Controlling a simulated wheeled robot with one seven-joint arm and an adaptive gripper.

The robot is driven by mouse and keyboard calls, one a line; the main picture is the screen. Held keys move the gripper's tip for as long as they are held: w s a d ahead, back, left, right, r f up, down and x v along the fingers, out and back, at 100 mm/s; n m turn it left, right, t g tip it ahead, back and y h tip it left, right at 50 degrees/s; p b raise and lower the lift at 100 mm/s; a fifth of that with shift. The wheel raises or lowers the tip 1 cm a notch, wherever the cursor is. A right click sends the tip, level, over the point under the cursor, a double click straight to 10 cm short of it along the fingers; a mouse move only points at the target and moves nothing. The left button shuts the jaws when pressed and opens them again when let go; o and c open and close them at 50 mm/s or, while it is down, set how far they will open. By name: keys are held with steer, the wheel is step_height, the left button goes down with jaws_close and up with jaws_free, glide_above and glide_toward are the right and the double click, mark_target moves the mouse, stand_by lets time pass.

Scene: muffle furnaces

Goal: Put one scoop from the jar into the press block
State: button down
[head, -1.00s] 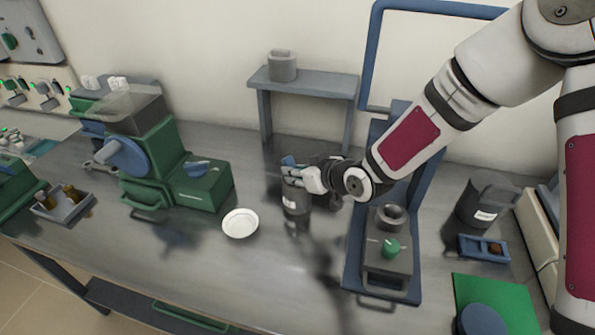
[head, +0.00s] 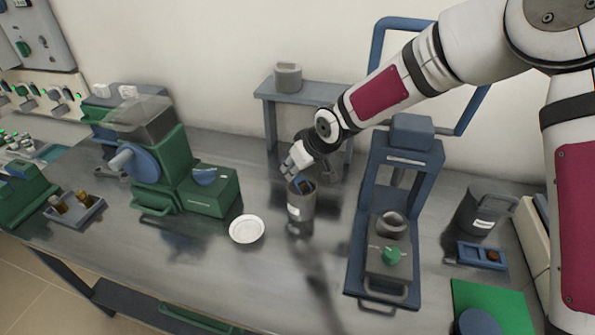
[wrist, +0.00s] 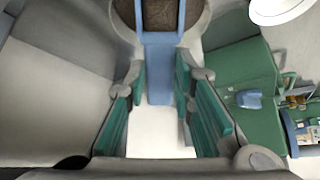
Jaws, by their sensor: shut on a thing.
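The jar (head: 300,212) is a dark grey cylinder with a white label, standing upright on the bench. My gripper (head: 293,168) is just above its mouth, shut on the blue scoop (head: 303,186), whose lower part reaches into the jar. In the wrist view the scoop's blue handle (wrist: 160,75) runs between the teal finger pads, toward brown material (wrist: 166,14) in the jar at the top edge. The block that looks like the press block (head: 388,250), grey with a round opening and green knob, sits in the blue press frame.
A white dish (head: 247,229) stands left of the jar. A green machine (head: 165,165) is farther left, and a grey shelf (head: 310,91) is behind. A dark mug (head: 478,212) and a blue tray (head: 482,256) are at right. Bench in front of the jar is clear.

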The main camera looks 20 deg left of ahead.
mark_target(286, 157)
steer(key=shift+w+a+g+h+b, duration=0.4)
steer(key=shift+g+h+b, duration=0.2)
steer(key=shift+h, duration=0.4)
steer(key=shift+w+a+f+g+h+b, duration=0.1)
steer(key=shift+a+f+g+h+b, duration=0.1)
steer(key=shift+g+h+b, duration=0.35)
steer(key=shift+w+a+f+g+h+b, duration=0.15)
steer(key=shift+a+g+h+b, duration=0.1)
steer(key=shift+h+b, duration=0.55)
steer(key=shift+w+a+f+g+h+b, duration=0.15)
steer(key=shift+a+g+h+b, duration=0.2)
steer(key=shift+b, duration=0.4)
steer(key=shift+w+a+g+h+b, duration=0.15)
steer(key=shift+a+g+h+b, duration=0.2)
steer(key=shift+b, duration=0.4)
steer(key=shift+h+b, duration=0.25)
steer(key=shift+b, duration=0.1)
steer(key=shift+w+a+r, duration=0.1)
steer(key=shift+a+r, duration=0.05)
steer(key=shift+r, duration=0.55)
steer(key=shift+w+a+r, duration=0.1)
steer(key=shift+r, duration=0.6)
